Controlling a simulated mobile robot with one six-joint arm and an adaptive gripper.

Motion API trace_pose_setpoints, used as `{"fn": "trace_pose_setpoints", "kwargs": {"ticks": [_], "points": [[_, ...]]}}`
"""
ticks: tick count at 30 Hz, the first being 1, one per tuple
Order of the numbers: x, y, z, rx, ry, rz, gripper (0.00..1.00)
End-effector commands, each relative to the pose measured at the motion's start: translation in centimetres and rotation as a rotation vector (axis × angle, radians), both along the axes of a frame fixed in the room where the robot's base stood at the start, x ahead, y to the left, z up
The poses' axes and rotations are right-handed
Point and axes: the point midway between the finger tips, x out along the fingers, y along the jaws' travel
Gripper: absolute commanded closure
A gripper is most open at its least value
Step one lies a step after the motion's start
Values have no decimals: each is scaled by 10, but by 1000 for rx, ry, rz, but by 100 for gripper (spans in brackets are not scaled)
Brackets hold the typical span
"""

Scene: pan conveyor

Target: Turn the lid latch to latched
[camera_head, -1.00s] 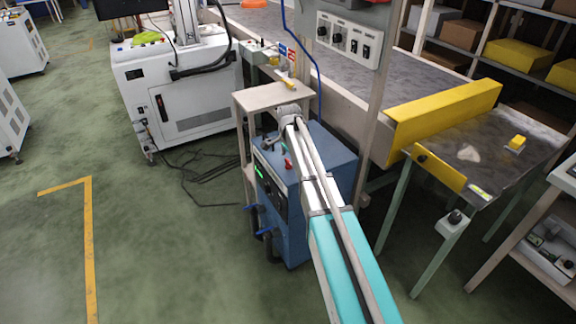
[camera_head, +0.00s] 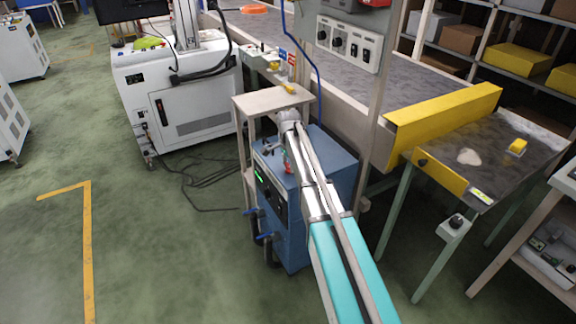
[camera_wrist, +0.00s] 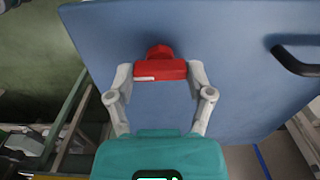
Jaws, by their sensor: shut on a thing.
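The lid latch is a red block with a small rounded red knob (camera_wrist: 160,69) on a flat blue lid (camera_wrist: 225,60). In the wrist view the block lies crosswise between the two grey fingers of my gripper (camera_wrist: 161,72), which are shut on its two ends. In the head view the blue cabinet (camera_head: 333,165) with this lid stands in the middle, and a bit of red shows beside my arm. My gripper is small and partly hidden there by my arm. The latch's exact angle against its end marks cannot be told.
A black handle (camera_wrist: 293,62) stands on the lid at the right. A small beige table (camera_head: 272,98) stands close behind the cabinet, and a post rises at its right. A yellow-edged table (camera_head: 540,150) is further right. Green floor lies open at the left.

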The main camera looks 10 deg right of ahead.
Motion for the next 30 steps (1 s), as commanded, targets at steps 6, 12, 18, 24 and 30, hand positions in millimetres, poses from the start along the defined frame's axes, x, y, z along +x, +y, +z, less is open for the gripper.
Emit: {"fn": "trace_pose_setpoints", "kwargs": {"ticks": [6, 12, 18, 24, 30], "points": [[-2, -1, 0, 1, 3, 6, 80], [-2, -3, 0, 0, 4, 53, 80], [-2, -4, 0, -2, 4, 158, 80], [-2, -4, 0, -3, 4, 316, 80], [-2, -4, 0, -5, 5, 503, 80]]}}
